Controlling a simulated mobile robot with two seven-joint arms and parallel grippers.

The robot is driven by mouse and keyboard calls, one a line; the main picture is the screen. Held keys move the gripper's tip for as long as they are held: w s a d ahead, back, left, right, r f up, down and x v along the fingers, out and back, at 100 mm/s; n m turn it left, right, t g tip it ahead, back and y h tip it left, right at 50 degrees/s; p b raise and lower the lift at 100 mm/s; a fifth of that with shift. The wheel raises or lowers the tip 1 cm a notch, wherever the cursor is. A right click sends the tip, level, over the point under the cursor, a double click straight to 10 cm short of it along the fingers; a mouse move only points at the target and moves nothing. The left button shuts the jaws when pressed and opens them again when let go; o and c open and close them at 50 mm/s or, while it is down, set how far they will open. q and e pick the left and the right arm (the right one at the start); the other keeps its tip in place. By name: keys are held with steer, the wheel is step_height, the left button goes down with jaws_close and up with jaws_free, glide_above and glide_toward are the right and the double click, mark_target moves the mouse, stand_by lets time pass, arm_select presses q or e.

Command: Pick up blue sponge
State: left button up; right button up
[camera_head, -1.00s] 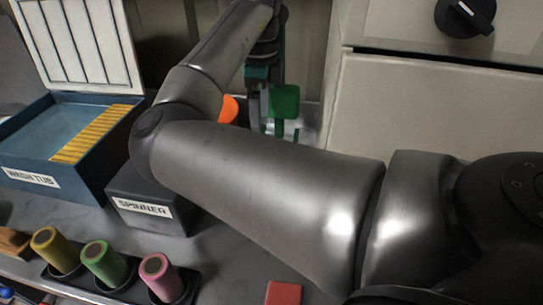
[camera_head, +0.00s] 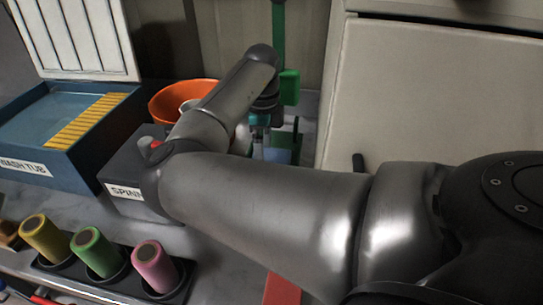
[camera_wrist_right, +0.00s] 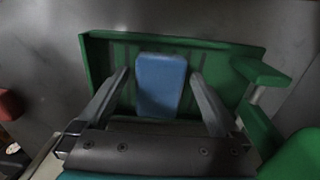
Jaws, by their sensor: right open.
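The blue sponge (camera_wrist_right: 161,84) lies in a green tray-like holder (camera_wrist_right: 222,53) in the right wrist view. In the head view a bit of the sponge (camera_head: 277,155) shows just below my right gripper (camera_head: 264,134). In the right wrist view my right gripper (camera_wrist_right: 160,88) is open, with one finger on each side of the sponge and a gap to each. I cannot tell how far above the sponge the fingertips are. My arm hides part of the holder in the head view. My left gripper is not in view.
A blue wash tub (camera_head: 85,157) with a yellow ridged strip (camera_head: 85,121), a grey spinner box (camera_head: 124,170) and an orange bowl (camera_head: 172,101) stand left of my arm. Yellow, green and pink cylinders sit in a black rack (camera_head: 130,284) at the front. A pale cabinet (camera_head: 430,100) bounds the right.

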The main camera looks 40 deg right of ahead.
steer(key=c, duration=1.4)
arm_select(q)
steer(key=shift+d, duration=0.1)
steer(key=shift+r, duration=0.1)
